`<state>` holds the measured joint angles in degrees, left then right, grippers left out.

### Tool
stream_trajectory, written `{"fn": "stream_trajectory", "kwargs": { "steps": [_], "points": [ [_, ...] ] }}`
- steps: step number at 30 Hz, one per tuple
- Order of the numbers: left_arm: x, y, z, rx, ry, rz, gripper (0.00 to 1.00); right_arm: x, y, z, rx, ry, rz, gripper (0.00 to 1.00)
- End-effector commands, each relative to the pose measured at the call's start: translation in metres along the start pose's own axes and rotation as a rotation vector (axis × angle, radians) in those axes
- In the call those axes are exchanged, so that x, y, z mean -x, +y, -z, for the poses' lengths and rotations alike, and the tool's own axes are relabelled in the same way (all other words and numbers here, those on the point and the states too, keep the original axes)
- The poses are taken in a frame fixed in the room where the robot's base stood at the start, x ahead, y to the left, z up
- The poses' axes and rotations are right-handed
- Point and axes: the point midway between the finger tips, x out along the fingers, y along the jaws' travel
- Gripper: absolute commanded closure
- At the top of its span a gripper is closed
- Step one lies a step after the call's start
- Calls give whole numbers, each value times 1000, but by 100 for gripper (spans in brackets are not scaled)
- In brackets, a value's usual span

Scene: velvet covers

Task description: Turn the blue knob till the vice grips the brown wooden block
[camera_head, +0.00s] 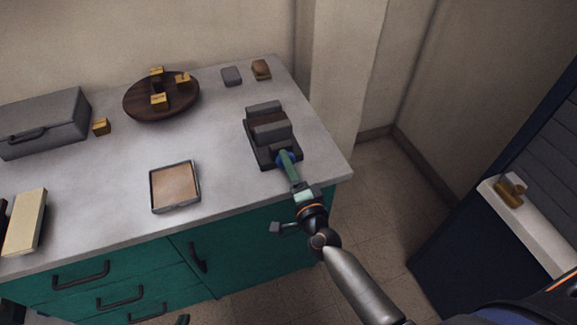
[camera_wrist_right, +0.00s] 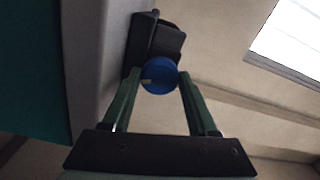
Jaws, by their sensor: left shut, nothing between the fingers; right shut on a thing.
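The dark grey vice (camera_head: 262,152) stands near the right end of the counter. A dark brown strip (camera_head: 262,120) shows between its two jaws; I cannot tell whether it is the wooden block or whether both jaws touch it. The blue knob (camera_head: 284,157) is on the vice's near end, partly hidden by my right gripper (camera_head: 288,158). In the right wrist view, the round blue knob (camera_wrist_right: 160,76) sits between the green fingers of this gripper (camera_wrist_right: 159,84), which is shut on it. Only the green tip of my left gripper (camera_head: 183,320) shows at the bottom edge, away from the vice.
A small brown block (camera_head: 261,70) and a grey block (camera_head: 231,76) lie behind the vice. A round dark wooden board (camera_head: 133,108) with brass pieces, a square tray (camera_head: 153,207) and a grey toolbox (camera_head: 45,120) stand further left. The counter between tray and vice is clear.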

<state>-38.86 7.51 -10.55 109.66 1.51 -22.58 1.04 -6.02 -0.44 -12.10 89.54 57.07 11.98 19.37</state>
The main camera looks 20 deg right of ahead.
Motion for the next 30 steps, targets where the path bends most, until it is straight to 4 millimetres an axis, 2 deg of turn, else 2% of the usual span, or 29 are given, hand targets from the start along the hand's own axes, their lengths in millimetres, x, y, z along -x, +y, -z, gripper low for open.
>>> {"fn": "stream_trajectory", "kwargs": {
  "steps": [16,17,24,30],
  "points": [
    [0,0,-1,0,0,0,100,1,1,-1,-27,-2,-3,96],
    [0,0,-1,0,0,0,100,1,1,-1,-27,-2,-3,40],
    [0,0,-1,0,-1,0,100,0,1,0,-26,-1,-1,13],
    [0,0,-1,0,-1,0,100,0,0,0,-26,0,-1,11]
  ]
}}
